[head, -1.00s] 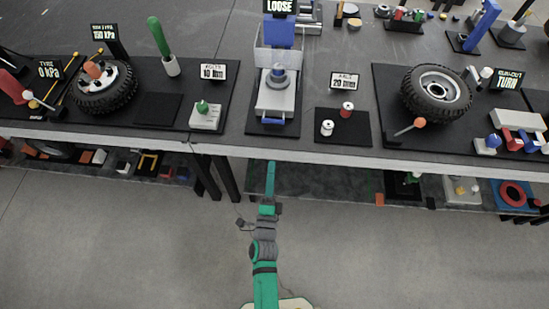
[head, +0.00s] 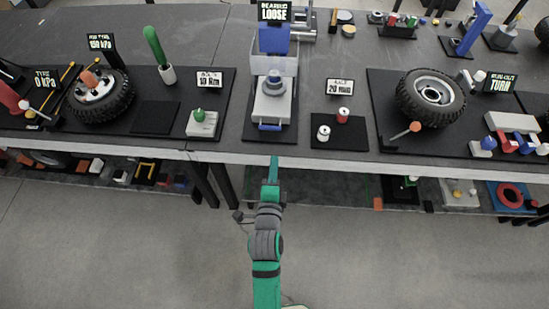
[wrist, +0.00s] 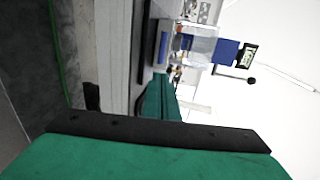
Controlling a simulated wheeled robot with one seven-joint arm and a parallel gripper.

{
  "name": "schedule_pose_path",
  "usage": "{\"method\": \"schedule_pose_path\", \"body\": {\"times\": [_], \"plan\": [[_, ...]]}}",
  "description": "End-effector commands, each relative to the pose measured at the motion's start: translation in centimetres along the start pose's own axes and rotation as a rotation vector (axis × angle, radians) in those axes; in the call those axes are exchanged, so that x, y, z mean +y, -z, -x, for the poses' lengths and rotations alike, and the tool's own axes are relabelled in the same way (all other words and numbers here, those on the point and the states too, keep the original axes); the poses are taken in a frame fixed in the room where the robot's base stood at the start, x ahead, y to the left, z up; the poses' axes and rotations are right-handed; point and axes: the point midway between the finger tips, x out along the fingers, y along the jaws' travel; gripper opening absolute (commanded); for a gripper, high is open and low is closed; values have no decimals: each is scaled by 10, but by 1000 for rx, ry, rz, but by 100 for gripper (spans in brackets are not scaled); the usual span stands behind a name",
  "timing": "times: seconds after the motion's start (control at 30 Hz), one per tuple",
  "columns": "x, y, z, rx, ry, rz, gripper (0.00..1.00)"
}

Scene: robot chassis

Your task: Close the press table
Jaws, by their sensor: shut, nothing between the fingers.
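The press table (head: 271,108) is a pale grey sliding plate on the bearing press, with a grey and blue round part standing on it. It sticks out toward me from under the clear guard (head: 270,62) and blue press block (head: 274,38). Its blue handle (head: 269,127) is at the front edge. My gripper (head: 274,160) is shut and empty at the bench's front edge, just short of the handle and apart from it in the head view. In the wrist view my green fingers (wrist: 161,84) point toward the blue handle (wrist: 163,47).
A black sign reading LOOSE (head: 273,12) stands above the press. A green-topped block (head: 203,123) is to its left and a pad with two small spools (head: 339,132) to its right. The bench front edge (head: 330,160) runs below the press; a lower shelf holds parts.

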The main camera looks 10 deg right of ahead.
Motion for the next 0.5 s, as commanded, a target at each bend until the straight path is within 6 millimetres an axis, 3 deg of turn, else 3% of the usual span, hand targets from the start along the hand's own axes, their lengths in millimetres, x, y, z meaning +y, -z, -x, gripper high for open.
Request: {"method": "schedule_pose_path", "body": {"times": [0.5], "plan": [[-1,0,-85,0,3,-1,0]]}}
